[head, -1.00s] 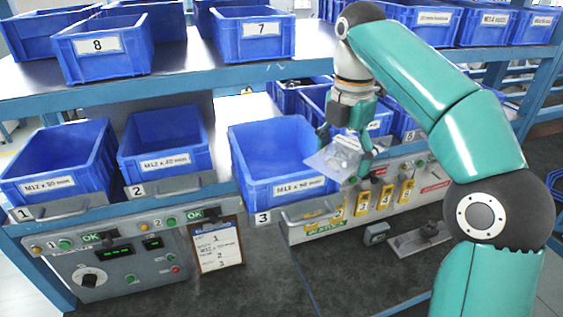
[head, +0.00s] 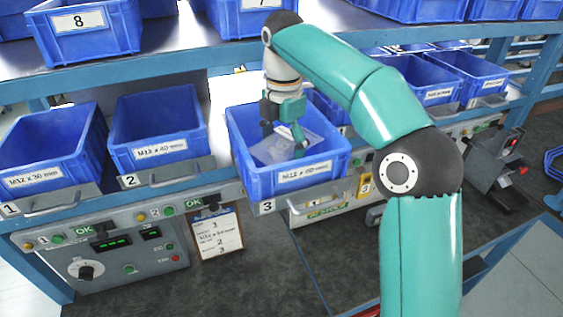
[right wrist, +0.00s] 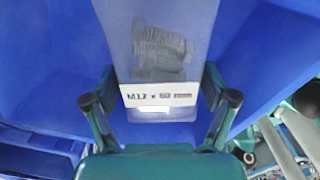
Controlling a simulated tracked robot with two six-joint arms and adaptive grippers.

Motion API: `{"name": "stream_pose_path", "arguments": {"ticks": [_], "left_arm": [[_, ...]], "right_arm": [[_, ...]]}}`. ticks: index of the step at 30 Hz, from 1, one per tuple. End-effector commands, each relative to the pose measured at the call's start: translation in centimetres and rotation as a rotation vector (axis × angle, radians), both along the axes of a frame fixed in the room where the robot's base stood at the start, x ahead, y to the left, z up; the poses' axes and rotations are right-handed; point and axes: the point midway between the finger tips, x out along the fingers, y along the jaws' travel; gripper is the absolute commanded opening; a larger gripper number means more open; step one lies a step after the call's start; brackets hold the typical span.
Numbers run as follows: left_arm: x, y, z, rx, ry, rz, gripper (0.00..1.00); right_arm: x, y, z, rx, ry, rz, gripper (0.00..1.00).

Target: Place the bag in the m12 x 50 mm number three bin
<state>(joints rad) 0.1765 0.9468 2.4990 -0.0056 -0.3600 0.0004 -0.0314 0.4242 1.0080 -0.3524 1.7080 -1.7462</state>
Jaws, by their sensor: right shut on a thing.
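The clear bag (head: 284,149) is held by my right gripper (head: 287,140) inside the opening of the blue number three bin (head: 305,176), whose label reads M12 x 50 mm. In the right wrist view the bag (right wrist: 165,60) hangs between the fingers of my right gripper (right wrist: 160,105). It shows grey bolts and a white label reading M12 x 50 mm. The blue bin walls (right wrist: 270,60) surround it there. Whether the bag touches the bin floor cannot be told. My left gripper is not in view.
Bin two (head: 158,125) and bin one (head: 50,150) stand to the left on the same shelf. Bin eight (head: 85,35) is on the upper shelf. More blue bins (head: 478,75) stand at the right.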

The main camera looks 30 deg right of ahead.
Motion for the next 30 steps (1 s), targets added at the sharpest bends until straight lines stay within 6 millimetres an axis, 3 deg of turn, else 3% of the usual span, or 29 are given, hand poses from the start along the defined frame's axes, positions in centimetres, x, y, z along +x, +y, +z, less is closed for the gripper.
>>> {"name": "stream_pose_path", "arguments": {"ticks": [7, 18, 19, 22, 30], "left_arm": [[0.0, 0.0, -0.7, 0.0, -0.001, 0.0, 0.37], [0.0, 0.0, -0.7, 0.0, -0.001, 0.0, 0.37], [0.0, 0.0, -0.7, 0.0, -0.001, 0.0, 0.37], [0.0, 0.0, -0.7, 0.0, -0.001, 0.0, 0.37], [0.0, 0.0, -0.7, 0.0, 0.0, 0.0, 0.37]], "right_arm": [[-0.2, -0.1, -3.2, 0.0, 0.001, -0.002, 0.21], [-0.1, -0.1, -3.7, 0.0, -0.002, -0.002, 0.21], [-0.1, -0.1, -3.8, 0.001, 0.0, -0.002, 0.86], [-0.1, -0.1, -3.8, 0.0, 0.0, -0.002, 1.0], [-0.1, -0.1, -3.8, 0.0, 0.0, -0.002, 1.0]]}}
